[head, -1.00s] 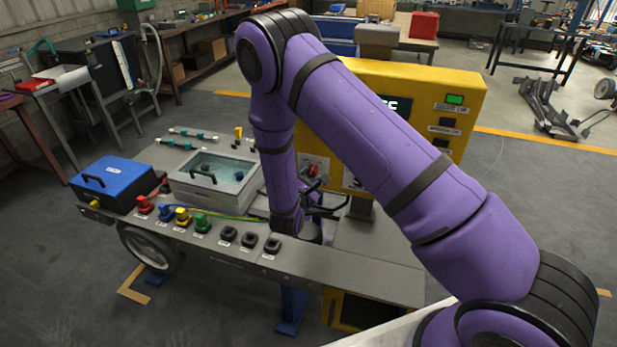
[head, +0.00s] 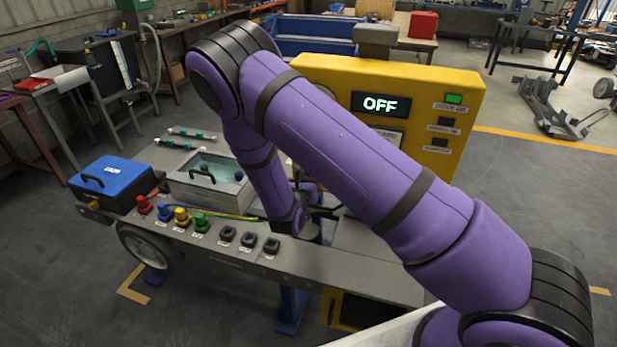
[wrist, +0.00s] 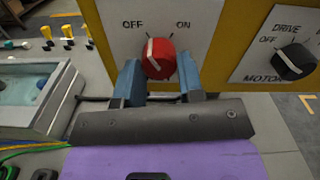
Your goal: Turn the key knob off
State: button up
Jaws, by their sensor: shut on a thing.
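The red key knob (wrist: 161,60) sits on a white plate with OFF and ON labels in the wrist view. Its white pointer is upright with a slight lean to the left, on the OFF side. My gripper (wrist: 158,66) has one blue-grey finger on each side of the knob and is shut on it. The yellow cabinet (head: 465,85) has a display (head: 380,104) that reads OFF in the head view. There my arm hides the knob and most of the gripper.
A black motor knob (wrist: 293,62) is on the plate to the right. On the bench (head: 330,262) stand a clear-lidded box (head: 180,190), a blue box (head: 112,183) and several coloured connectors. A green lamp (head: 454,98) is lit on the cabinet.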

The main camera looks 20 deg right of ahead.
jog(key=shift+n, duration=0.3)
jog(key=o, duration=0.9)
jog(key=v, duration=1.1)
